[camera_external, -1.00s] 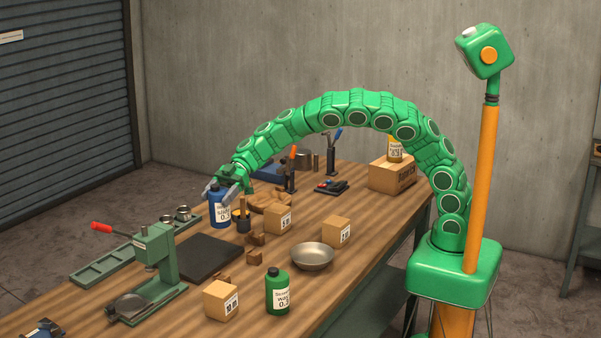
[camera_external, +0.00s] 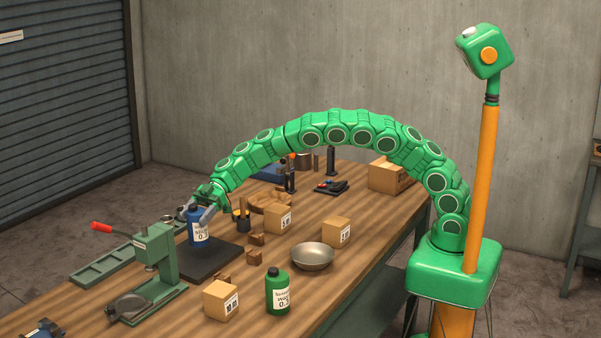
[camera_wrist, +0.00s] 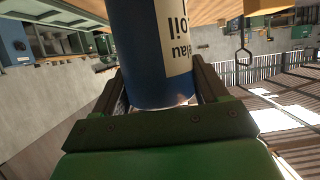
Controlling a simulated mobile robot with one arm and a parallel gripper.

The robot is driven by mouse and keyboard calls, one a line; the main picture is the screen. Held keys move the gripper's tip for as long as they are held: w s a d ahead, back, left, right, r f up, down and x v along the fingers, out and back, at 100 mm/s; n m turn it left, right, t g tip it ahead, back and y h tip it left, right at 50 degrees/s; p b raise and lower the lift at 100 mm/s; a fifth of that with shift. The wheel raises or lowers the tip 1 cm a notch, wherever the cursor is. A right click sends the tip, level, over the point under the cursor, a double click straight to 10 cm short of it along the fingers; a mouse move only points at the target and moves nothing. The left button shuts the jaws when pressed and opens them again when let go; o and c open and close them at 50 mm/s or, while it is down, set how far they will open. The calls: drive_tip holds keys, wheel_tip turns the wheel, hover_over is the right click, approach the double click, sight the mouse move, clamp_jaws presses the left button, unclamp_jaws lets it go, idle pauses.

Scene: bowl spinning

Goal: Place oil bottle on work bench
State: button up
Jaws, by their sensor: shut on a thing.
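The blue oil bottle (camera_external: 197,227) with a white label is held upright in my gripper (camera_external: 207,203), over the far left part of the black mat (camera_external: 215,261) in the external view. I cannot tell whether its base touches the mat. In the wrist view the blue bottle (camera_wrist: 155,55) sits between both fingers of my gripper (camera_wrist: 158,90), and its label reads "oil". The wooden work bench (camera_external: 330,200) stretches under all of this.
A green press (camera_external: 155,265) with a red handle stands just left of the mat, beside a long green tray (camera_external: 105,268).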

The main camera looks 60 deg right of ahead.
sight(191, 231)
drive_tip(key=shift+w+a+f, duration=0.2)
drive_tip(key=shift+f, duration=0.05)
drive_tip(key=shift+w+f, duration=0.1)
drive_tip(key=shift+f, duration=1.55)
drive_tip(key=o, duration=1.3)
drive_tip(key=shift+f, duration=0.1)
drive_tip(key=shift+d+r, duration=0.35)
drive_tip(key=shift+d, duration=0.15)
drive_tip(key=shift+v, duration=3.2)
